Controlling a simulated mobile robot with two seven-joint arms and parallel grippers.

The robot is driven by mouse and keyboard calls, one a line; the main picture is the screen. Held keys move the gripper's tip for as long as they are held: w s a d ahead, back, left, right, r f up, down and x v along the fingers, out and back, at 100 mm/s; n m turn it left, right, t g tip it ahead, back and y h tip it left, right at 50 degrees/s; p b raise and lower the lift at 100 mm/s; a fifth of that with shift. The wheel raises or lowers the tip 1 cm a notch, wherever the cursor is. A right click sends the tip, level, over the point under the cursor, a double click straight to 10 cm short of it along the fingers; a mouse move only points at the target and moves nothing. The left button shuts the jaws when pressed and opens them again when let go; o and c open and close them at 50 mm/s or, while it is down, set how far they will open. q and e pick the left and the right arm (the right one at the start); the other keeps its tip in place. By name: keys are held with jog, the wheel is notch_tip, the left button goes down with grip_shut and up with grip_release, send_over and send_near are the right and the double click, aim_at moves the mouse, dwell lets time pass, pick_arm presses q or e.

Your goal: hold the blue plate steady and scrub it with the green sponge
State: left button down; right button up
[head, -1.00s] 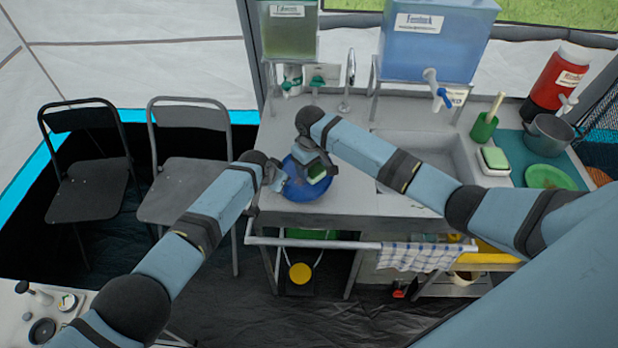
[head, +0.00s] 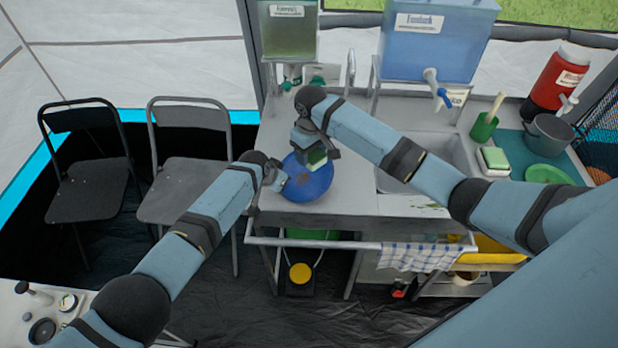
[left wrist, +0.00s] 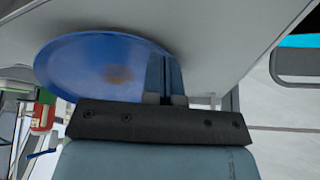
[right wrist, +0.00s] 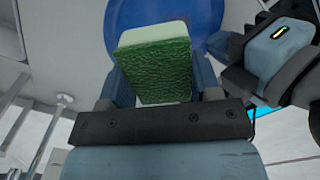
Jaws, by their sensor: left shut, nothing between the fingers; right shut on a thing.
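The blue plate (head: 313,186) lies on the counter left of the sink, with a brownish stain that shows in the left wrist view (left wrist: 118,76). My right gripper (head: 312,149) is shut on the green sponge (head: 317,159), over the plate's far part. In the right wrist view the sponge (right wrist: 157,72) has its green face towards the camera and a pale layer behind. I cannot tell whether it touches the plate. My left gripper (head: 279,181) is at the plate's left edge. Its fingers (left wrist: 166,77) are together, with nothing visible between them; contact with the plate is unclear.
The sink basin (head: 438,160) is right of the plate. A second sponge in a dish (head: 494,160), a green cup with a brush (head: 484,127), a green plate (head: 549,174) and a grey pot (head: 552,134) stand farther right. A rail with a checked towel (head: 415,257) runs along the front.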

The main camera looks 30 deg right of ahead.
jog(key=shift+w+a, duration=0.5)
jog(key=shift+a, duration=0.1)
send_over(306, 175)
jog(key=shift+f, duration=2.5)
jog(key=shift+a+f, duration=0.1)
jog(key=shift+f, duration=0.6)
